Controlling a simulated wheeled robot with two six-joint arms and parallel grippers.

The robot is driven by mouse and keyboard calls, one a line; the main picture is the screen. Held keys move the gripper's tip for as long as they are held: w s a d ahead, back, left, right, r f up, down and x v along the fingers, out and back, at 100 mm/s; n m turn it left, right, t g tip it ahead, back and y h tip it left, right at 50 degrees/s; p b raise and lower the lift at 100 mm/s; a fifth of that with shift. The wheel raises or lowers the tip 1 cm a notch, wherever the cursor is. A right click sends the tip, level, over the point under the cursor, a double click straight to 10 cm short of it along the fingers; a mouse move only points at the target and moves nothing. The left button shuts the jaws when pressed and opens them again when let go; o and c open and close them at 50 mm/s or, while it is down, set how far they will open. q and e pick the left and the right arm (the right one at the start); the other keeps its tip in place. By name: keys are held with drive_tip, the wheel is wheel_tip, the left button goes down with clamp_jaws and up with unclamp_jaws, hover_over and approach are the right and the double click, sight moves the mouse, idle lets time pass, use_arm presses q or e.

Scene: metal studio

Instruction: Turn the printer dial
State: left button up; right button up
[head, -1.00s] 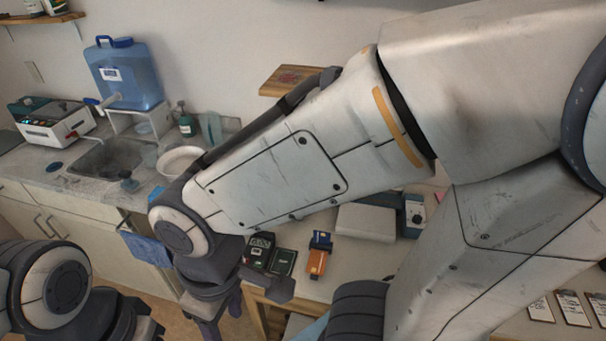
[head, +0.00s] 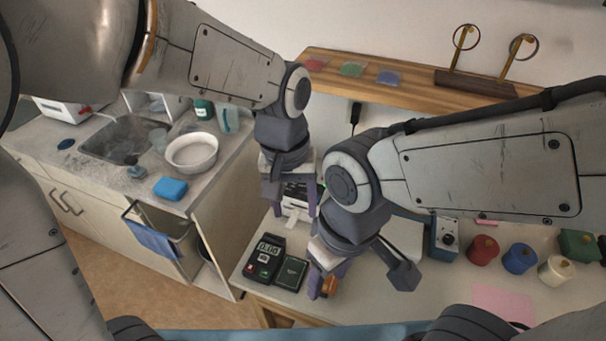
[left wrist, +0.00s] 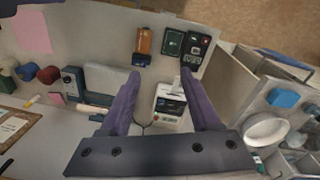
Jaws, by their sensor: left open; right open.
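The small white printer (head: 291,214) stands on the table, partly hidden behind my left gripper (head: 292,208). In the left wrist view the printer (left wrist: 171,112) has a dark upper part and a pale paper strip, and lies between my finger outlines, nearer the right finger. I cannot make out its dial. My left gripper is open, fingers pointing down over the printer; it also shows in the left wrist view (left wrist: 160,85). Whether it touches the printer I cannot tell. My right gripper (head: 328,284) is open, low by the orange device (head: 331,287), which it partly hides.
A dark meter (head: 265,257) and a dark green box (head: 291,273) lie near the table's left edge. A blue box with a knob (head: 446,238) and red (head: 483,250), blue (head: 519,258) and cream (head: 556,270) pots stand right. A wooden shelf (head: 415,85) is behind.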

use_arm(q)
drive_tip(key=w+d+f+n, duration=0.1)
drive_tip(key=w+f+n, duration=0.25)
drive_tip(key=w, duration=0.45)
drive_tip(key=w+d+f+n, duration=0.1)
drive_tip(key=w+f+n, duration=0.1)
drive_tip(key=w+n, duration=0.5)
drive_tip(key=n+b, duration=0.1)
drive_tip(key=n, duration=0.3)
approach(295, 187)
drive_tip(key=shift+y, duration=0.4)
drive_tip(key=f, duration=0.2)
drive_tip(key=f+p, duration=0.1)
drive_tip(key=f, duration=0.2)
drive_tip(key=f+p, duration=0.1)
drive_tip(key=f, duration=0.2)
drive_tip(key=shift+w+d+f, duration=0.1)
drive_tip(key=shift+d+f, duration=0.15)
drive_tip(key=shift+d, duration=0.15)
clamp_jaws()
